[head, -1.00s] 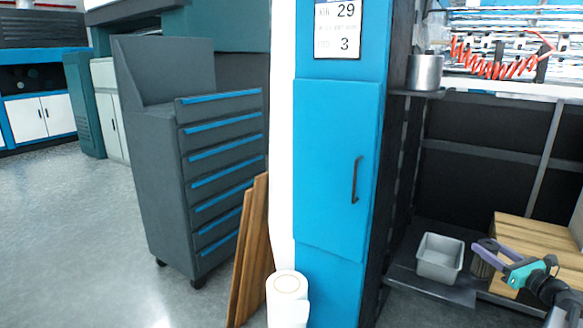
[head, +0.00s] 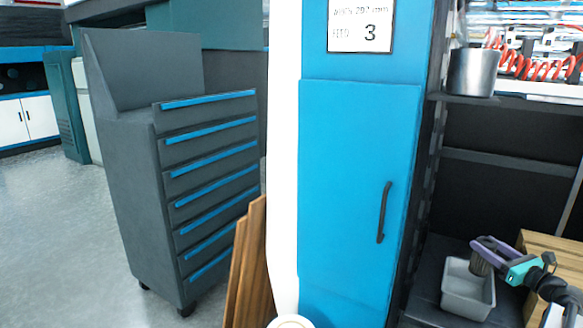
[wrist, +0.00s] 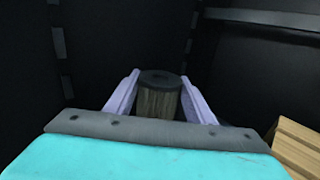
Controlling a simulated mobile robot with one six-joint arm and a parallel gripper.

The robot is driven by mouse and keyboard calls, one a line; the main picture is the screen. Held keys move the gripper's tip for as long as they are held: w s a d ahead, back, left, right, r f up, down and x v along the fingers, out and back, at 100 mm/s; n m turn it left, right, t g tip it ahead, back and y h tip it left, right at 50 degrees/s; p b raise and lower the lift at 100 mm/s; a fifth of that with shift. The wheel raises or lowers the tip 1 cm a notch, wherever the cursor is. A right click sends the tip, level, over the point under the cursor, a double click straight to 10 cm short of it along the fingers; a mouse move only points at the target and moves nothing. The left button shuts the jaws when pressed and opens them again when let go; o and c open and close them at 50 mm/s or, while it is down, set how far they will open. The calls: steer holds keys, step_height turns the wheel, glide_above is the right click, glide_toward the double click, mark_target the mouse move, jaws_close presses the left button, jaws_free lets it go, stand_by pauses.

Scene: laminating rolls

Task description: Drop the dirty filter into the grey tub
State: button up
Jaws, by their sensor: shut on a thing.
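The dirty filter (head: 482,264) is a small ribbed grey-brown cylinder with a dark cap. My gripper (head: 477,248), with purple fingers, is shut on it. In the wrist view the filter (wrist: 158,98) stands upright between the two fingers (wrist: 160,102). The grey tub (head: 465,304) is a small open box on a dark low surface. In the head view the filter overlaps the tub's back right rim. I cannot tell from this how high the filter is above the tub. The tub does not show in the wrist view.
A blue cabinet (head: 357,170) stands left of the tub. A wooden block (head: 545,243) is at the right, behind my arm. A metal pot (head: 472,72) sits on the shelf above. Wooden boards (head: 248,265) lean by a drawer cabinet (head: 190,190).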

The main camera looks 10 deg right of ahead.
mark_target(490, 266)
steer(key=shift+w, duration=0.15)
steer(key=shift+f+b, duration=1.1)
steer(key=shift+f, duration=1.85)
steer(key=o, duration=1.2)
steer(key=s+p, duration=0.1)
steer(key=s, duration=0.3)
steer(key=s+d+p, duration=0.1)
steer(key=s, duration=0.4)
steer(key=s+d+p, duration=0.1)
steer(key=s, duration=0.4)
